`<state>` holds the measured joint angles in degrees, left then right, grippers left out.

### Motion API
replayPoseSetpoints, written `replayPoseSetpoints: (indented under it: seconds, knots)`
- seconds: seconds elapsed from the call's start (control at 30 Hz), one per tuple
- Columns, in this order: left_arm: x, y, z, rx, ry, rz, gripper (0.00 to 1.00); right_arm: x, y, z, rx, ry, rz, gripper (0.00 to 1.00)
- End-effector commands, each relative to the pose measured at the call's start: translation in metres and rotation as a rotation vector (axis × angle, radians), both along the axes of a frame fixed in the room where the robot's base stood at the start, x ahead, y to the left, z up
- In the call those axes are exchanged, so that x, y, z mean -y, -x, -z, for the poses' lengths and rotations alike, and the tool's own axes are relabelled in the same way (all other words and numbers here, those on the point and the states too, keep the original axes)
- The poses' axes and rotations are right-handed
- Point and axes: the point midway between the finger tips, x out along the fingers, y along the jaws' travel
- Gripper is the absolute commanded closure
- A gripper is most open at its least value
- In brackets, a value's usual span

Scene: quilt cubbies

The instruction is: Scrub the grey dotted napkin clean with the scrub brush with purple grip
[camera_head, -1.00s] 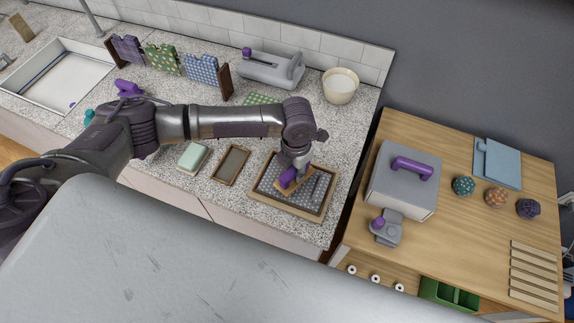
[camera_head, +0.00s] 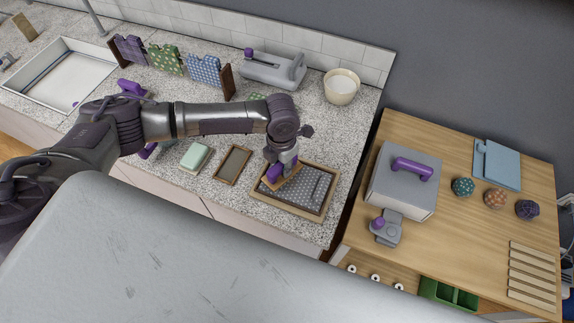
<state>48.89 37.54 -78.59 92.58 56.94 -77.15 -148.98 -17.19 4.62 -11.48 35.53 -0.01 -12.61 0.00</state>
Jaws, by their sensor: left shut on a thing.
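The grey dotted napkin (camera_head: 303,187) lies in a shallow wooden-framed tray (camera_head: 292,209) on the speckled counter. My left gripper (camera_head: 278,168) is over the left part of the napkin, shut on the purple grip of the scrub brush (camera_head: 284,179). The brush has a wooden body, and its underside is hidden, so I cannot tell how firmly it touches the cloth. The right part of the napkin is uncovered and shows a fold or strip. My right gripper is not in view.
A soap-like green block in a dish (camera_head: 196,156) and a small framed tray (camera_head: 233,164) sit left of the napkin tray. A cream bowl (camera_head: 341,87), a grey press (camera_head: 272,69) and a rack of patterned cloths (camera_head: 166,60) stand behind. A wooden table (camera_head: 450,235) with a grey box (camera_head: 404,180) is at right.

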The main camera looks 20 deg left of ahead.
Motion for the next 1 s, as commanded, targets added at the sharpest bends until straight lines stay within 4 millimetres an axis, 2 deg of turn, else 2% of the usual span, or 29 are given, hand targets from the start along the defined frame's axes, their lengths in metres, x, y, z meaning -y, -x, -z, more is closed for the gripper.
replayPoseSetpoints:
  seconds: [0.63, 1.0]
  knots:
    - [-0.001, 0.002, 0.0, -0.004, -0.005, -0.001, 1.0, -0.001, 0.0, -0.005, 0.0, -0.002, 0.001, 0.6]
    - [0.029, 0.002, -0.002, -0.003, -0.001, 0.001, 1.0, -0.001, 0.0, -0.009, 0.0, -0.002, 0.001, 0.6]
